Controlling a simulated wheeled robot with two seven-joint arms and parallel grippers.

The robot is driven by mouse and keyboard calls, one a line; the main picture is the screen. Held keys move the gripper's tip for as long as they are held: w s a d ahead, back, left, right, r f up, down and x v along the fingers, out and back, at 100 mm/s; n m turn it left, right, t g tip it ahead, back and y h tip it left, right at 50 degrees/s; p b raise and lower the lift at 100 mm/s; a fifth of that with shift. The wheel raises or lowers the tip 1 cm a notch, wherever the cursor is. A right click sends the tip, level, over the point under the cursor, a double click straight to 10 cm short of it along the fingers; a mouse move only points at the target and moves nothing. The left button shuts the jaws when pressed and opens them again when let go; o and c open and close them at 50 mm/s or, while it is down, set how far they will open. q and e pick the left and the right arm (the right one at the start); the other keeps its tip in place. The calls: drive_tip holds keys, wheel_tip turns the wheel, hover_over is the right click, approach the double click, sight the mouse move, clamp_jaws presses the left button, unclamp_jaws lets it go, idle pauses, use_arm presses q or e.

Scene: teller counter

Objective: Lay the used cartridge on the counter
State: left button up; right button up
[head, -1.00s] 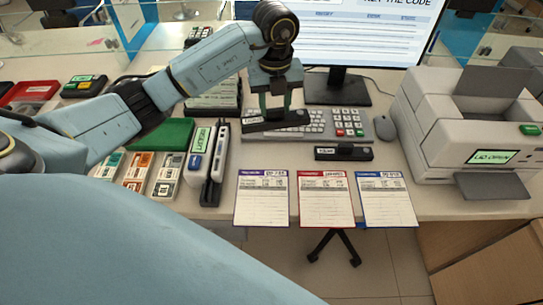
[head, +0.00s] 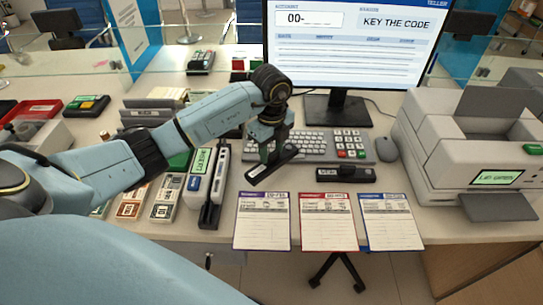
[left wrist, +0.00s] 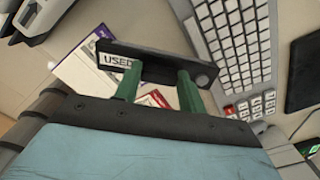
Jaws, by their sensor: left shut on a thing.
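The used cartridge (head: 284,157) is a long black bar. In the left wrist view its white label reads USED (left wrist: 150,63). My left gripper (head: 266,148) is shut on it from above. In the left wrist view both green fingers of this gripper (left wrist: 157,85) meet the bar. The cartridge lies slantwise at the keyboard's left front edge, low over the counter (head: 233,176); I cannot tell if it touches. A second black cartridge (head: 345,174) lies on the counter to its right, its label too blurred to read. My right gripper is not in view.
Three forms (head: 326,222) lie along the front edge. The keyboard (head: 310,146) and mouse (head: 388,150) are behind. A grey printer (head: 470,150) stands right. Bare counter is narrow around the cartridge.

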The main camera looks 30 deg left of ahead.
sight(272, 153)
use_arm(q)
wheel_tip(272, 153, down, 2)
drive_tip(key=shift+f, duration=0.2)
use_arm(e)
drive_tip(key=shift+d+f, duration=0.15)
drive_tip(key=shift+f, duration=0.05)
use_arm(q)
drive_tip(key=o, duration=1)
drive_tip(key=shift+f, duration=0.1)
wheel_tip(272, 153, up, 11)
drive_tip(key=shift+f+p, duration=0.1)
drive_tip(key=shift+p, duration=0.45)
drive_tip(key=shift+r, duration=0.75)
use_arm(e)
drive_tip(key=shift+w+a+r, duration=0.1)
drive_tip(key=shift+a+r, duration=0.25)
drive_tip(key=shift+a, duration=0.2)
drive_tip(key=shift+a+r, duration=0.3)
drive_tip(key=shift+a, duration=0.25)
